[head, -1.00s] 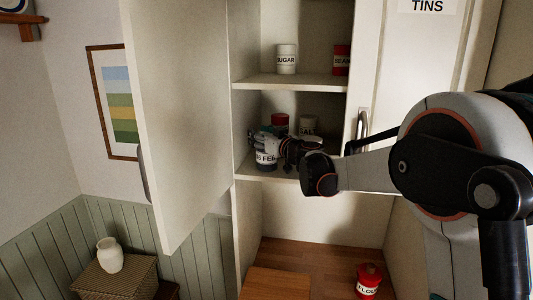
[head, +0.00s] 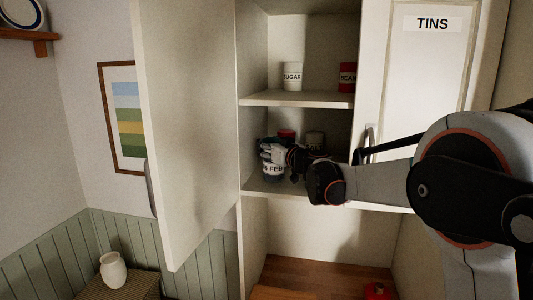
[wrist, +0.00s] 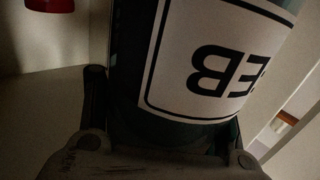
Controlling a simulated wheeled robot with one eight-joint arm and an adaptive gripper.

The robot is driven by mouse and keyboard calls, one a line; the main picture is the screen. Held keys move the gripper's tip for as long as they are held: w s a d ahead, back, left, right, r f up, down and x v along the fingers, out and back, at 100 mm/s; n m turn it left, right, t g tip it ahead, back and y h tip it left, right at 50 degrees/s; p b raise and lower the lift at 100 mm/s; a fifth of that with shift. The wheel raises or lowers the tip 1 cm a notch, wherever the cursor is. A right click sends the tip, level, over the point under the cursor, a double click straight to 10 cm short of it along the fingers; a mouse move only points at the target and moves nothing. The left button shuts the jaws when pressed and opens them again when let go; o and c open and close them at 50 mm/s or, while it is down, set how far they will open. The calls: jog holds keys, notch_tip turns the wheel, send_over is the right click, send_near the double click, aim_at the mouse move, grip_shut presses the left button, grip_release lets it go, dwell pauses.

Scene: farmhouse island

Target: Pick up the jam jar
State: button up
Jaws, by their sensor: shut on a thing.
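The jam jar (head: 271,172) is dark with a white label whose visible part ends in "FEB". It is upright in the head view at the front of the cupboard's middle shelf (head: 285,189). My gripper (head: 275,157) reaches in from the right and is shut on the jar. In the wrist view the jar (wrist: 215,60) fills the middle, its label upside down, between the dark fingers. I cannot tell whether a small gap lies between the jar's base and the shelf.
A sugar canister (head: 292,77) and a red beans tin (head: 347,77) are on the shelf above. The open cupboard door (head: 190,130) stands close on the left.

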jog(key=shift+r, duration=0.7)
jog(key=b+v, duration=0.3)
jog(key=v, duration=1.5)
jog(key=shift+s, duration=0.1)
jog(key=shift+c, duration=0.3)
